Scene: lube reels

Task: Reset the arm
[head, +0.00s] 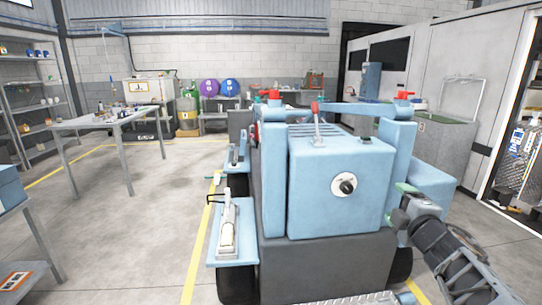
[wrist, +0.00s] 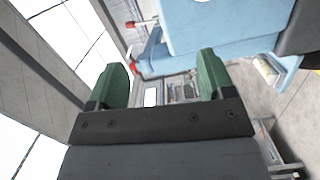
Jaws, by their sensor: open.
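My gripper (head: 405,195) reaches in from the lower right of the head view, beside the right side of a light blue wheeled machine (head: 330,185). In the wrist view its two green fingers (wrist: 163,85) stand wide apart, with nothing between them. The dark arm runs from the gripper to the lower right corner of the head view. Blue parts of the machine also fill the upper right of the wrist view (wrist: 215,25). I cannot tell whether the gripper touches the machine.
A red-tipped lever (head: 316,118) rises from the machine's top. A purple reel (head: 209,87) and a blue reel (head: 229,87) stand by the back wall. A grey table (head: 115,118) and shelves (head: 35,100) are at left. The floor between table and machine is largely clear.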

